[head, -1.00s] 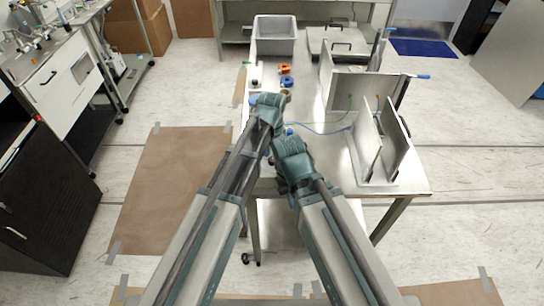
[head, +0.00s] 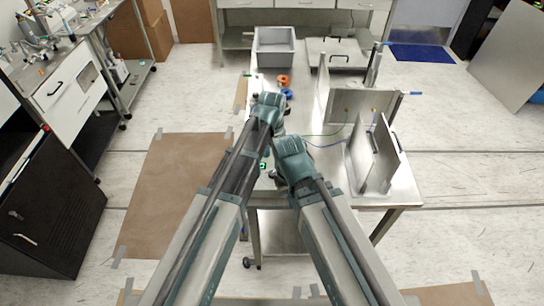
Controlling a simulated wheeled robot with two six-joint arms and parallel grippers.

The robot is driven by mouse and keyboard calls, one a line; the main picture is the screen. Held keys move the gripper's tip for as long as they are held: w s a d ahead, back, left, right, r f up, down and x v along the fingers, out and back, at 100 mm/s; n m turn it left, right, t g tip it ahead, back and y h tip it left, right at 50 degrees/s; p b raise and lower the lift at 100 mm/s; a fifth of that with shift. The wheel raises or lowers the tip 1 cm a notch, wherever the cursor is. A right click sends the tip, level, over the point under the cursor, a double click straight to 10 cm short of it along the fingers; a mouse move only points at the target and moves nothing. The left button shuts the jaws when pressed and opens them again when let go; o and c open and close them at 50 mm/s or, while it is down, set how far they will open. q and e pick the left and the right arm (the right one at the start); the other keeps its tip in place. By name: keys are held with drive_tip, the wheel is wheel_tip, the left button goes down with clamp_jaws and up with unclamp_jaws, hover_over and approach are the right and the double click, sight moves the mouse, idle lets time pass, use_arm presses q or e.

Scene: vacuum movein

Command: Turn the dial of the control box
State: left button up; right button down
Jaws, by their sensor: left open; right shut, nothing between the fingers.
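A small dark box with a green lit patch (head: 263,166), perhaps the control box, shows between my two wrists near the table's front left. Its dial cannot be made out. My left gripper (head: 270,100) is over the table's left side, farther from me than this box. It is open, with its fingers largely hidden by the wrist. My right gripper (head: 291,146) is lower in the picture, just right of the box. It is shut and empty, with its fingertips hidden. I cannot tell whether either gripper touches anything.
A metal table (head: 335,185) carries upright metal panels (head: 362,102) on the right, with blue-ended handles and thin green and blue cables. A grey bin (head: 275,47) stands at the far end. Small orange (head: 283,80) and blue (head: 287,93) parts lie beyond my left gripper.

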use_arm(q)
wheel_tip(320, 180, up, 6)
drive_tip(key=p, duration=0.5)
drive_tip(key=s+a+n, duration=0.6)
drive_tip(key=a, duration=0.3)
drive_tip(key=s+a+n, duration=0.6)
drive_tip(key=a, duration=0.2)
drive_tip(key=s+d+f+m+y+b, duration=0.1)
drive_tip(key=s+d+f+m+b, duration=0.3)
drive_tip(key=d+f+b, duration=0.5)
drive_tip(key=shift+s+d+f+b, duration=0.25)
drive_tip(key=shift+s+d+b, duration=0.2)
drive_tip(key=shift+d, duration=0.6)
